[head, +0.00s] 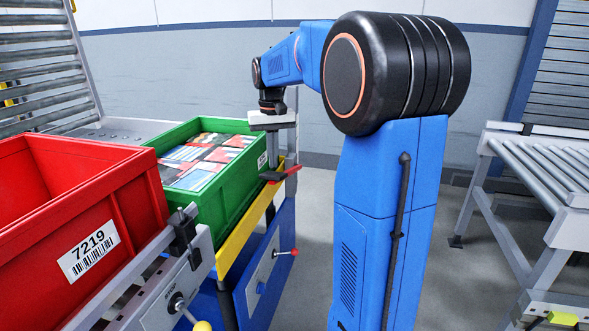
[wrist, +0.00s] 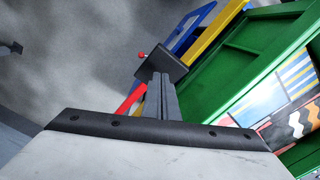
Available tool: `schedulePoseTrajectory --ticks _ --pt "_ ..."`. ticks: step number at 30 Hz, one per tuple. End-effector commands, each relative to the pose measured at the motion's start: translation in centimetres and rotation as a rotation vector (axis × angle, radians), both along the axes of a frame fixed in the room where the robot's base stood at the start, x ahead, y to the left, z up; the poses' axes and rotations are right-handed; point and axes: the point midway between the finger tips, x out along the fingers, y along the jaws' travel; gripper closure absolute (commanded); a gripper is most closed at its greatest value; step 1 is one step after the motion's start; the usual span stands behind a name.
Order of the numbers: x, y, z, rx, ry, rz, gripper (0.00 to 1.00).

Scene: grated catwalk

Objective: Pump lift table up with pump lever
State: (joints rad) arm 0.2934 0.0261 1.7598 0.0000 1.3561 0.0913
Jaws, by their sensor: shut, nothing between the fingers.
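The lift table has a yellow top rim (head: 243,238) and a blue frame (head: 273,283); it bears a green crate (head: 222,188) of printed packs. A red bar with a dark flat pad (head: 272,176), seemingly the pump lever, stands out beside the table's right edge. In the wrist view this pad (wrist: 160,65) lies just beyond my fingertips, with the red bar (wrist: 130,102) passing behind the fingers. My gripper (head: 273,165) points down, shut and empty, beside the crate, at or just above the pad; contact cannot be told. A red-knobbed rod (head: 293,252) sticks out lower on the table's side.
A red bin (head: 118,221) labelled 7219 stands at the left, behind a metal side rail (head: 150,285) with a black clamp. A roller conveyor (head: 545,165) stands at the right. Open grey floor (head: 308,215) lies between the lift table and my arm.

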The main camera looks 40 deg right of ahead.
Motion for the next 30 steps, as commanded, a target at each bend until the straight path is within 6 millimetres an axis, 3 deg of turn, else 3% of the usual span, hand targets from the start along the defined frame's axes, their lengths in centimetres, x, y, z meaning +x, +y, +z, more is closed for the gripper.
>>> schedulePoseTrajectory --ticks 10,30 --pt "0.0 0.0 -0.6 0.0 0.001 0.0 1.0" --pt "0.0 -0.1 -9.4 0.001 0.004 0.0 1.0"
